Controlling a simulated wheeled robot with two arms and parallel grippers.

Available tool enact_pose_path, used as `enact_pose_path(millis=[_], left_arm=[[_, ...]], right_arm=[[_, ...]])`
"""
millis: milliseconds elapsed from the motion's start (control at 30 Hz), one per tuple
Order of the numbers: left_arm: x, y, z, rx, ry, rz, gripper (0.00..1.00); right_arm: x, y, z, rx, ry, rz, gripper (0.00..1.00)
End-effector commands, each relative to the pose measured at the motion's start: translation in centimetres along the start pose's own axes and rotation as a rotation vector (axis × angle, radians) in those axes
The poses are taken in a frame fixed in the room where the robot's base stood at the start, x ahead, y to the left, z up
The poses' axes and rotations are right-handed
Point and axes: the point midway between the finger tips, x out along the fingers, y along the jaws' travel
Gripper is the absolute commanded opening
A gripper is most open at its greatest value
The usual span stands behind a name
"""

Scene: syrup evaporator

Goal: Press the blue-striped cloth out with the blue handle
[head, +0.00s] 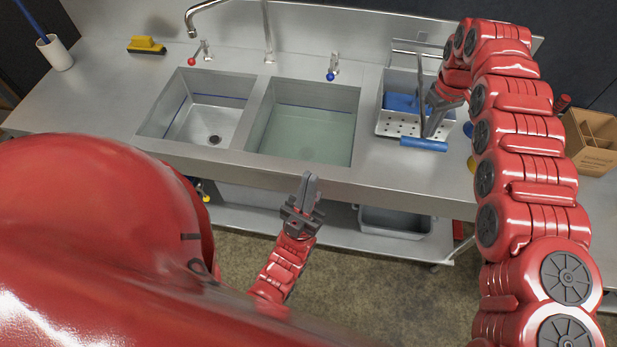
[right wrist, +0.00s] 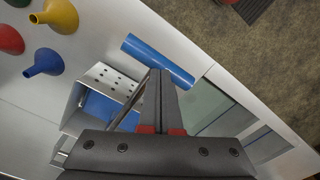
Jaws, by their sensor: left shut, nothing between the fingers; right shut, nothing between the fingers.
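The blue handle (head: 424,144) is a horizontal bar low at the front of a metal press box (head: 397,129) with a perforated front, right of the sinks. It also shows in the right wrist view (right wrist: 157,60). Something flat and blue (head: 400,103) lies in the box; I see no stripes on it and cannot tell whether it is the cloth. My right gripper (head: 428,134) is shut and empty, its tips right at the handle; I cannot tell whether they touch it. My left gripper (head: 309,178) is shut and empty in front of the counter edge.
Left of the press are a water-filled sink basin (head: 305,135) and an empty basin (head: 205,122). A yellow brush (head: 147,45) and a white cup (head: 56,53) stand on the left counter. A cardboard box (head: 592,140) is at the far right. Coloured funnels (right wrist: 45,63) lie near the press.

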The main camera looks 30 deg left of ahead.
Motion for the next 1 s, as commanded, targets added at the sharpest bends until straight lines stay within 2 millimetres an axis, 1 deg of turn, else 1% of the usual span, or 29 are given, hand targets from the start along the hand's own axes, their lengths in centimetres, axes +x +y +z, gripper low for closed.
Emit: enact_pose_path(millis=[500, 1000], left_arm=[[-0.1, 0.0, 0.0, 0.000, 0.000, 0.000, 0.00], [-1.1, 0.1, 0.2, 0.000, 0.000, 0.000, 0.00]], right_arm=[[0.1, 0.0, 0.0, 0.000, 0.000, 0.000, 0.00], [1.8, 0.0, 0.0, 0.000, 0.000, 0.000, 0.00]])
